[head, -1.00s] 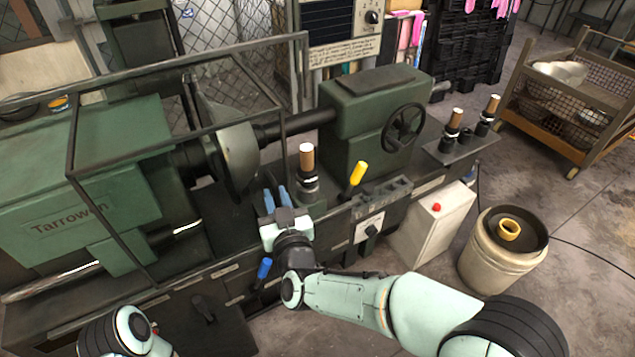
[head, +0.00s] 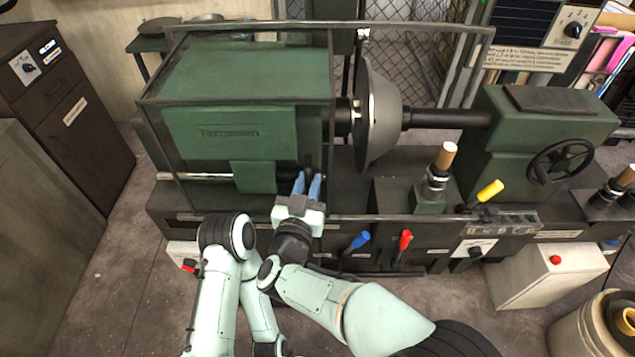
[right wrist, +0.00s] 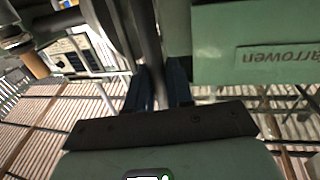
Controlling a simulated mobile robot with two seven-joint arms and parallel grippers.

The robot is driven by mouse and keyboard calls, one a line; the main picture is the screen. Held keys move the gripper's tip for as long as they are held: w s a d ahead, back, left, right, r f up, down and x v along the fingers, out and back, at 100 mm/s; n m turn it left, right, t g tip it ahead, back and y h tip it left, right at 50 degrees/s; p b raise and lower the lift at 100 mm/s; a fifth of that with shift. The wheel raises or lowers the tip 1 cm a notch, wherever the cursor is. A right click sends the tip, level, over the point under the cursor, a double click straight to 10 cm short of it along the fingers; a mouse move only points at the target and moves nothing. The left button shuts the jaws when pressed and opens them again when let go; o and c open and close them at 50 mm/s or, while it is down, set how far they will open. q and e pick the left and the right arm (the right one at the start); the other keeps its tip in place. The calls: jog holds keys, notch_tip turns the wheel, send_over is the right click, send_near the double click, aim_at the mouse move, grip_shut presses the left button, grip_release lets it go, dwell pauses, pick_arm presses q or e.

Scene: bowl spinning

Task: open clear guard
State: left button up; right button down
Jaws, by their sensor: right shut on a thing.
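The clear guard (head: 332,75) is a see-through panel in a dark metal frame on the green lathe (head: 190,130). It stands over the headstock, its right-hand upright left of the grey bowl (head: 383,122). The bowl is mounted upright on the spindle and stands outside the guard's front. My right gripper (head: 307,184) is shut on the guard's dark handle at the lower right of the frame. In the right wrist view, a dark upright bar (right wrist: 148,60) lies between the blue fingers (right wrist: 158,92). My left arm shows at the bottom; its gripper is out of view.
A tailstock with a handwheel (head: 560,162) stands to the right. A dark cabinet (head: 75,110) is at left.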

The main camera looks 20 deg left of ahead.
jog(key=c, duration=1.2)
grip_release()
jog(key=shift+w, duration=0.1)
jog(key=shift+o, duration=0.2)
jog(key=b+v, duration=0.1)
jog(key=v, duration=1.2)
jog(key=shift+s, duration=0.2)
